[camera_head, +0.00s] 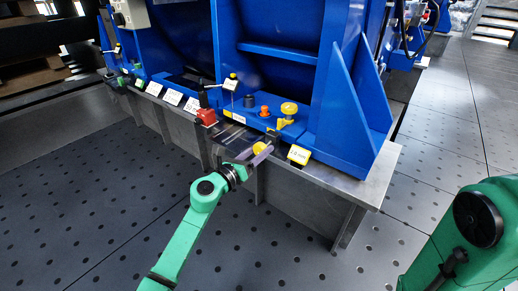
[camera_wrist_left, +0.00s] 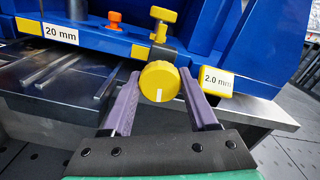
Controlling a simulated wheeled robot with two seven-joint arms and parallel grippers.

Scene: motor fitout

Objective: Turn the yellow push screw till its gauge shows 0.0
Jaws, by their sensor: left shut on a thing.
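The yellow push screw (camera_head: 259,147) is a round knob at the front edge of the blue motor's foot. In the left wrist view its face (camera_wrist_left: 158,82) shows a white mark pointing down. My left gripper (camera_head: 257,152) has its purple fingers on either side of the knob, shut on it; the fingertips also show in the left wrist view (camera_wrist_left: 160,78). The yellow gauge (camera_head: 299,155) sits just right of the knob and reads 2.0 mm in the left wrist view (camera_wrist_left: 218,80). My right gripper is out of view; only part of my green right arm shows.
A second yellow knob (camera_head: 289,108) and an orange plug (camera_head: 265,111) stand on the blue foot (camera_head: 330,141) above the screw. A 20 mm label (camera_wrist_left: 60,33) is at left. The grey steel base (camera_head: 350,185) lies below; the perforated floor (camera_head: 90,200) is clear.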

